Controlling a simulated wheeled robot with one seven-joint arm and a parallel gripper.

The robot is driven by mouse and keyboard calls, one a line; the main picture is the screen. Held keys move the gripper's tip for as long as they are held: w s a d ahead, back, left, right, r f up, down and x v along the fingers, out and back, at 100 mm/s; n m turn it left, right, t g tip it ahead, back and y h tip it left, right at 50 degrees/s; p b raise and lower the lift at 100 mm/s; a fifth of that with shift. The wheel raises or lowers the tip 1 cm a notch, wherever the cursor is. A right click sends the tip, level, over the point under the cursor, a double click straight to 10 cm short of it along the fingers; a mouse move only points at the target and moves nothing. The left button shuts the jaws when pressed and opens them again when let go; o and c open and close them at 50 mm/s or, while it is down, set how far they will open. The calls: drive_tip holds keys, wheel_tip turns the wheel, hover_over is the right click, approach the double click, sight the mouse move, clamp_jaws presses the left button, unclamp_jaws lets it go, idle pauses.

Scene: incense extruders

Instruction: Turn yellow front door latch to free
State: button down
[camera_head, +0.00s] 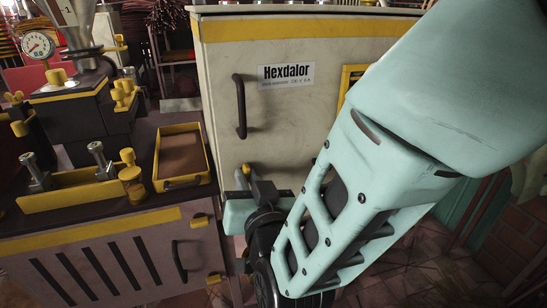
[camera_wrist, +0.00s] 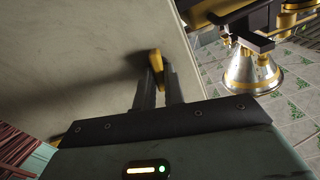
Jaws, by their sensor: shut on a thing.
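The cream door (camera_head: 310,95) of the Hexdalor cabinet has a dark vertical handle (camera_head: 240,106) and a yellow stripe along its top. The yellow latch (camera_head: 246,169) is low on the door near its left edge. In the wrist view the latch (camera_wrist: 155,62) is a small yellow lever standing tilted from the cream panel. My gripper (camera_wrist: 161,80) is shut on the latch, with a dark finger on each side of it. In the head view my gripper (camera_head: 254,182) is at the latch, and my arm hides the door's lower right part.
A dark bench with a yellow tray (camera_head: 182,158), bolts and a pressure gauge (camera_head: 38,45) stands left of the cabinet. A cone-shaped metal hopper (camera_wrist: 250,75) is at the upper right of the wrist view. Tiled floor (camera_wrist: 297,88) shows there.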

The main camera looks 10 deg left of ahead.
drive_tip(key=shift+s+a+n+p, duration=0.1)
drive_tip(key=shift+n+p, duration=1.05)
drive_tip(key=shift+n, duration=1.35)
drive_tip(key=shift+a+n+p, duration=0.1)
drive_tip(key=shift+n+p, duration=1)
drive_tip(key=shift+n, duration=1.4)
drive_tip(key=shift+f+n, duration=0.1)
drive_tip(key=shift+n, duration=0.2)
drive_tip(key=c, duration=1.5)
unclamp_jaws()
